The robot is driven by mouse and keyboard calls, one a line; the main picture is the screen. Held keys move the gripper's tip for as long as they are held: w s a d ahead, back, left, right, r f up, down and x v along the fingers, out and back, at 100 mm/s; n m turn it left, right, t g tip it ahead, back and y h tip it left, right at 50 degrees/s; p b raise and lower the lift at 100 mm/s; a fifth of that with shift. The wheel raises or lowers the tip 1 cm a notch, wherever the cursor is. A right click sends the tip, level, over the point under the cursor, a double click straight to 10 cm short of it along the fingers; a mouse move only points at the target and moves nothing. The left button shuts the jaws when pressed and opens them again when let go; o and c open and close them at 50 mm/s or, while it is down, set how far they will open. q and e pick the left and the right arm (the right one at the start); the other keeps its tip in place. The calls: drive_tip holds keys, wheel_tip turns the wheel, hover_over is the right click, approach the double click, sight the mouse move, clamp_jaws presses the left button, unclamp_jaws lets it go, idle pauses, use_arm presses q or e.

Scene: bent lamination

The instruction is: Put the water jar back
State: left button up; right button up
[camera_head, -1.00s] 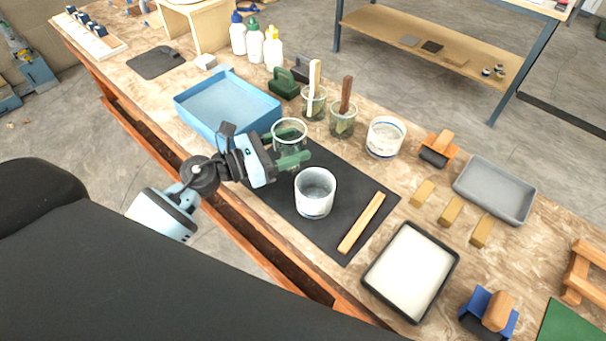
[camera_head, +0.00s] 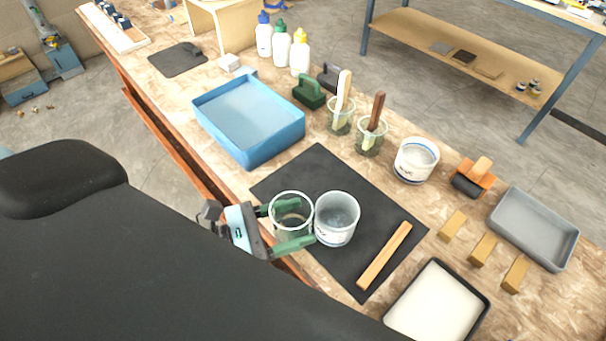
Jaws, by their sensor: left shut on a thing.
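My left gripper (camera_head: 303,222) has its green fingers on either side of a clear glass jar (camera_head: 291,226) and is shut on it. The jar is upright over the near left edge of the black mat (camera_head: 310,170). I cannot tell whether it touches the mat. Just right of it stands a whitish jar with a printed label (camera_head: 336,222), on the mat. The two jars nearly touch in the picture. Another jar with a blue band (camera_head: 415,162) stands on the table behind the mat. My right gripper is not in view.
A wooden stick (camera_head: 384,255) lies on the mat. A blue tray (camera_head: 280,142) is at the left, with two brush-holding jars (camera_head: 340,120) (camera_head: 370,135) behind the mat. A white-filled tray (camera_head: 438,305), wooden blocks (camera_head: 482,249) and a grey tray (camera_head: 535,228) are at the right.

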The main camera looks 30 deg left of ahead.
use_arm(q)
drive_tip(key=shift+s+d+r, duration=0.15)
drive_tip(key=shift+s+r, duration=0.05)
drive_tip(key=shift+w+a, duration=0.2)
drive_tip(key=shift+w, duration=0.05)
drive_tip(key=w+a, duration=0.2)
drive_tip(key=w, duration=0.2)
drive_tip(key=w+a+f, duration=0.1)
drive_tip(key=w+a, duration=0.1)
drive_tip(key=w, duration=0.2)
drive_tip(key=w+a, duration=0.2)
drive_tip(key=w, duration=0.3)
drive_tip(key=shift+w+a+f+p, duration=0.1)
drive_tip(key=shift+a+f+p, duration=0.1)
drive_tip(key=shift+a+p, duration=0.1)
drive_tip(key=shift+w+a, duration=0.1)
drive_tip(key=shift+w, duration=0.2)
drive_tip(key=shift+f, duration=1.85)
